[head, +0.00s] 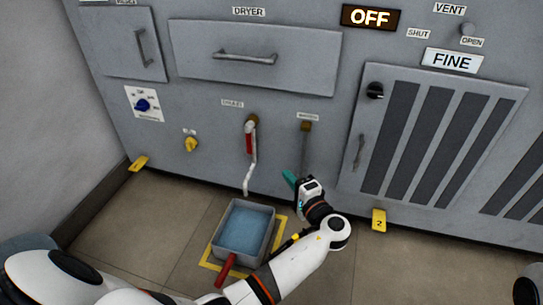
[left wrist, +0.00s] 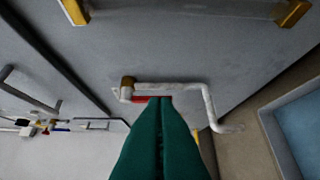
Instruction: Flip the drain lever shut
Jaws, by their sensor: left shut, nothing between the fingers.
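The red drain lever (head: 249,142) hangs from a brass valve (head: 252,121) on the grey panel and lies along the white drain pipe (head: 249,178). The pipe bends down over a tray. My left gripper (head: 290,178) has teal fingers, shut and empty, low in front of the panel, right of the pipe and apart from it in the head view. In the left wrist view the shut fingers (left wrist: 160,105) point at the pipe (left wrist: 180,87), and a bit of red lever (left wrist: 140,99) shows by their tips. The fingers hide part of it; contact cannot be told. My right gripper is not in view.
A grey tray (head: 217,245) of blue liquid with a red handle (head: 226,270) stands on the floor below the pipe. A second valve pipe (head: 304,145) is just right of the drain. A yellow knob (head: 191,144) and blue knob (head: 143,105) are to the left.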

